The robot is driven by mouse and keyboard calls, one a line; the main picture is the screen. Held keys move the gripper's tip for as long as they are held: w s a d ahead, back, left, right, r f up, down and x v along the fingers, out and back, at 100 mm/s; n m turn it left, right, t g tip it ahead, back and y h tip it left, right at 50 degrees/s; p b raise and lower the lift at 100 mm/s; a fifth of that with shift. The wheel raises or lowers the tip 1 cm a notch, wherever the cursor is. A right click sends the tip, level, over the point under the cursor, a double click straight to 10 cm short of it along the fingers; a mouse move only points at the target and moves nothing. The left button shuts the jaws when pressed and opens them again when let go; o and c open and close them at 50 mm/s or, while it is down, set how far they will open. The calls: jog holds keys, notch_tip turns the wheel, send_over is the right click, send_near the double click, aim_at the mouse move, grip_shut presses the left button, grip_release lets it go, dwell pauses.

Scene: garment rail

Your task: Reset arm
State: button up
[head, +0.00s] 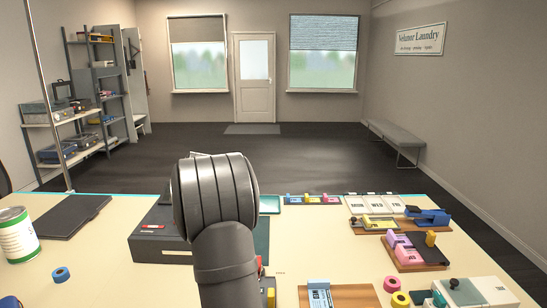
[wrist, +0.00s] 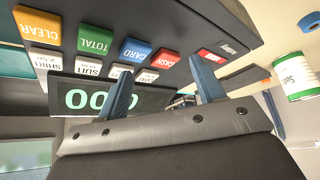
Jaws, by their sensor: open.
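My gripper (wrist: 160,68) shows in the wrist view as two blue fingers, spread apart with nothing between them. It is close to a dark cash register with coloured keys (wrist: 95,38) and a display (wrist: 90,98) reading zeros; this view is turned upside down. I cannot tell whether the fingers touch the register. In the head view my arm rises over the middle of the table and hides the gripper. The register (head: 158,240) stands there just left of my arm, partly covered by it.
A can (head: 18,238), a black folder (head: 70,215) and a blue tape roll (head: 61,274) are on the table (head: 100,265) at left. The floor beyond is clear.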

jog(key=d+m+t+h, duration=0.1)
jog(key=d+m, duration=0.4)
jog(key=d, duration=2.1)
jog(key=shift+s+r+t+h, duration=0.3)
jog(key=shift+s+r+h, duration=0.05)
jog(key=shift+h, duration=0.25)
jog(key=shift+a, duration=0.1)
jog(key=a+n, duration=0.1)
jog(key=a, duration=0.6)
jog(key=w+a+n+y, duration=0.1)
jog(key=a, duration=0.6)
jog(key=a+n+g, duration=0.1)
jog(key=a+n, duration=0.1)
jog(key=a, duration=0.4)
jog(key=shift+w+a+f+y, duration=0.2)
jog(key=shift+a+f+y, duration=0.05)
jog(key=shift+a+y, duration=0.15)
jog(key=shift+s+a, duration=0.1)
jog(key=shift+a, duration=0.55)
